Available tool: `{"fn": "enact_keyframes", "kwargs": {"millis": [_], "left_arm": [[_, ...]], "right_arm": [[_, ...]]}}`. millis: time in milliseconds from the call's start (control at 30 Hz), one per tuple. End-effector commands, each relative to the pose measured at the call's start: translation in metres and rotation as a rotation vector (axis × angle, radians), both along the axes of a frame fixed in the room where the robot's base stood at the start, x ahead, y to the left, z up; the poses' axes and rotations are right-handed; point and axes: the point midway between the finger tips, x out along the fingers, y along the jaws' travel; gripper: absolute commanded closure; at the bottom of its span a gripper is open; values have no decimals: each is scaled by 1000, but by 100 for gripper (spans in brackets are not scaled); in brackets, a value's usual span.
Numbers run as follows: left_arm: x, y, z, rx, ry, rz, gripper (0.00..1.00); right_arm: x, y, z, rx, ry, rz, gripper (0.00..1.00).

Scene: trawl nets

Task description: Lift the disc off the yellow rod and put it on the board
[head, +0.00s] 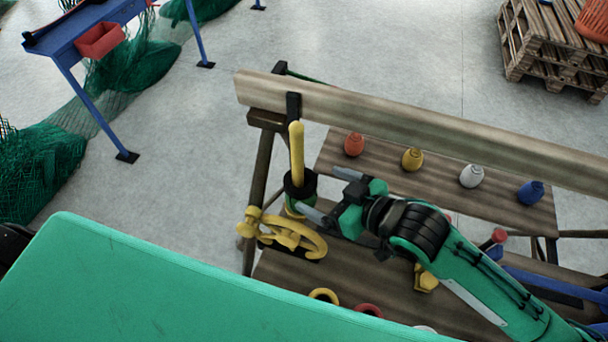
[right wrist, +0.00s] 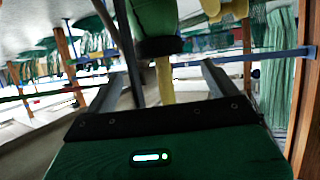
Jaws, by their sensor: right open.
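The yellow rod (head: 296,142) stands upright near the left end of the bench in the head view. A thick black-and-green round piece, seemingly the disc (head: 300,186), sits around its lower part. My right gripper (head: 318,191) is open, its fingers apart on either side of the disc's near edge; contact cannot be told. In the right wrist view the disc (right wrist: 158,30) and the rod (right wrist: 165,82) show ahead, between the fingers. A wooden board (head: 345,290) forms the lower bench top; whether it is the task's board is unclear. My left gripper is not in view.
Orange, yellow, white and blue bottles stand on a shelf (head: 440,190). Rings lie near the front, including a yellow one (head: 323,294). A green panel (head: 150,285) hides the lower left.

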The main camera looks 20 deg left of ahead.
Motion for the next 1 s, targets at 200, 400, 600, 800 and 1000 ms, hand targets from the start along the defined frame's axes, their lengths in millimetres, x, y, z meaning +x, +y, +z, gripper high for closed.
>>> {"fn": "enact_keyframes", "kwargs": {"millis": [200, 400, 600, 800, 1000], "left_arm": [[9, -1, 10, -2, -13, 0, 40], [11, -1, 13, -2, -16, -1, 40], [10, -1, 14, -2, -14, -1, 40], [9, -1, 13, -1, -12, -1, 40], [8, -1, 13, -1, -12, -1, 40]], "right_arm": [[16, 36, -15, 1, 1, 1, 10], [26, 57, -25, 0, 0, -1, 10], [29, 63, -29, -1, -1, -1, 10], [29, 64, -30, -1, -1, -1, 10], [29, 64, -29, -1, 0, -1, 43]]}}
